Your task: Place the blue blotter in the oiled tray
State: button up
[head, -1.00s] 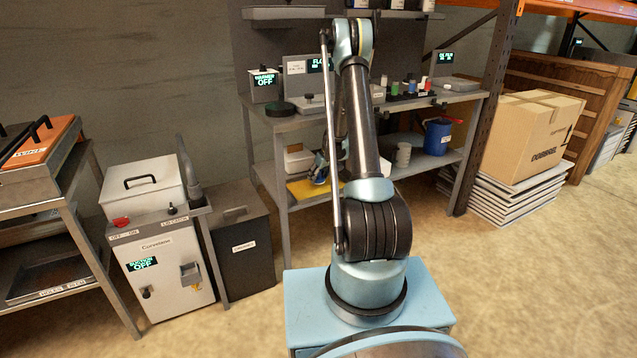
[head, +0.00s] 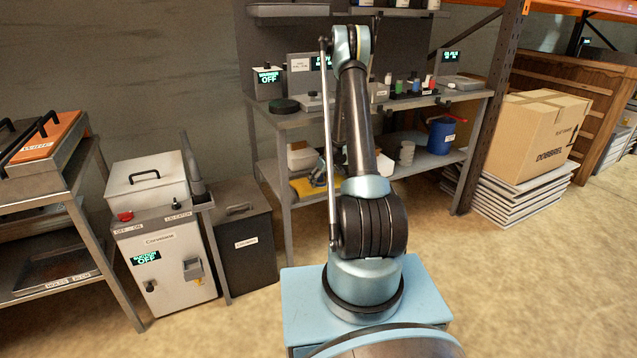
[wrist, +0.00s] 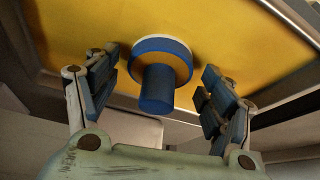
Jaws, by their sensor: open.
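The blue blotter (wrist: 157,88) is a round disc with a pale rim at its base and a short blue cylindrical handle. My gripper (wrist: 160,65) is open, with one finger on each side of the handle and visible gaps on both sides. In the head view my gripper (head: 318,177) is at the bench's lower shelf, by the yellow patch (head: 304,188). The blotter cannot be made out there.
The bench top (head: 290,120) lies above my gripper. A white container (head: 300,157) is beside my gripper. A grey cabinet (head: 165,265) and dark bin (head: 245,245) stand left.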

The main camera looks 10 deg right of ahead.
aim_at(323, 183)
jog(key=shift+r, duration=0.1)
jog(key=v, duration=0.5)
jog(key=s+d, duration=0.6)
jog(key=s, duration=0.4)
jog(key=s+a+r+m+g+h, duration=0.1)
jog(key=s+a+r, duration=0.2)
jog(key=s+r, duration=0.75)
jog(key=s+a+r+m, duration=0.2)
jog(key=s+a+r, duration=0.1)
jog(key=s+r, duration=0.7)
jog(key=s+a+r+m+g+h, duration=0.1)
jog(key=s+a+m, duration=0.1)
jog(key=s, duration=2.2)
jog(key=shift+s+m, duration=0.2)
jog(key=shift+m, duration=0.1)
jog(key=shift+w, duration=0.1)
